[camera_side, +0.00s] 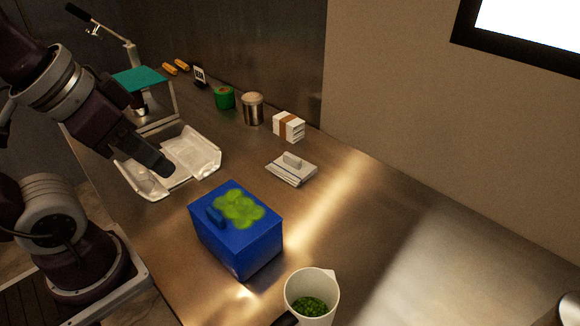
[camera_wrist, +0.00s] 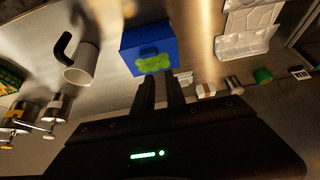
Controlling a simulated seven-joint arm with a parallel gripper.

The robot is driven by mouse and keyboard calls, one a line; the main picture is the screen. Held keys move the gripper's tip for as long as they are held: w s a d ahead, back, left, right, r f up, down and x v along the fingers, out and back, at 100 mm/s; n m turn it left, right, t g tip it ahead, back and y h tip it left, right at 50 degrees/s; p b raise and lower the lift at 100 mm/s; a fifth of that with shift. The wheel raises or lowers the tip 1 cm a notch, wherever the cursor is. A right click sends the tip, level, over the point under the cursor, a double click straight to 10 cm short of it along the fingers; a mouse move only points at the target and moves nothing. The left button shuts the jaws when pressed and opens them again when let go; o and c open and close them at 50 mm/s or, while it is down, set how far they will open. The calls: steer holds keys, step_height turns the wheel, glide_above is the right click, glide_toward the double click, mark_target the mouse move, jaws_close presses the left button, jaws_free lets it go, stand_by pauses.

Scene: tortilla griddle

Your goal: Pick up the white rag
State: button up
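The white rag (camera_side: 291,172) looks like a folded white cloth with a dark stripe, lying flat on the metal counter behind the blue box. In the wrist view the rag (camera_wrist: 185,78) is small and partly hidden, just right of the fingers. My gripper (camera_side: 158,163) is above the clear plastic tray in the side view, left of the rag and well apart from it. In the wrist view my gripper (camera_wrist: 160,77) shows two dark fingers with an empty gap between them.
A blue box (camera_side: 236,245) with a green splotch on its lid stands in front of the rag. A banded white stack (camera_side: 288,126), metal canister (camera_side: 253,109) and green can (camera_side: 224,98) stand behind. A white cup (camera_side: 312,285) is in front. The counter right of the rag is clear.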

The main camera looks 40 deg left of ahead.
steer(key=o, duration=1.7)
steer(key=n+g, duration=0.6)
steer(key=n, duration=1.2)
glide_above(291, 157)
step_height(291, 157, down, 15)
steer(key=shift+d+f, duration=0.1)
steer(key=shift+f, duration=0.05)
steer(key=shift+n, duration=0.3)
step_height(291, 157, down, 7)
steer(key=shift+f, duration=0.15)
